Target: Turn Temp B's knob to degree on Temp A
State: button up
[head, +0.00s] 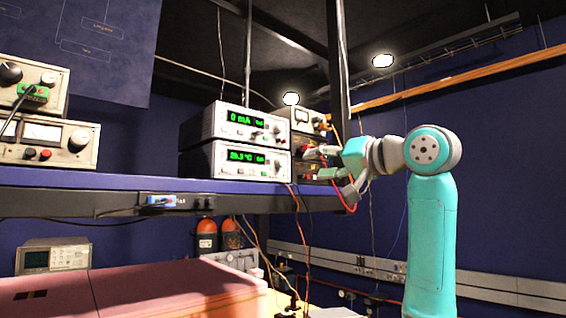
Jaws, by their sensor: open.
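Two light-grey instruments with green displays are stacked on the shelf in the middle of the head view. The upper instrument (212,126) reads about "0 mA". The lower instrument (220,170) reads about 25 °C, with the last digit hard to read. Small knobs and buttons sit right of each display. Labels naming Temp A or Temp B are too small to read. My gripper (319,163) is open and empty, just right of the stack, in front of other instruments (305,114). It partly hides them. I cannot tell whether it touches anything.
The shelf's front edge (100,204) runs below the instruments. Red and orange cables hang near my gripper. More instruments (45,141) stand at the left. A pink foam block (150,285) lies below. Open space lies right of my arm.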

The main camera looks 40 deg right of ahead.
aim_at(284, 161)
jog(key=w, duration=0.3)
jog(key=w+a+r, duration=0.1)
jog(key=w, duration=0.5)
jog(key=shift+w+a+r, duration=0.15)
jog(key=shift+w+r, duration=0.2)
jog(key=shift+w, duration=0.05)
grip_shut()
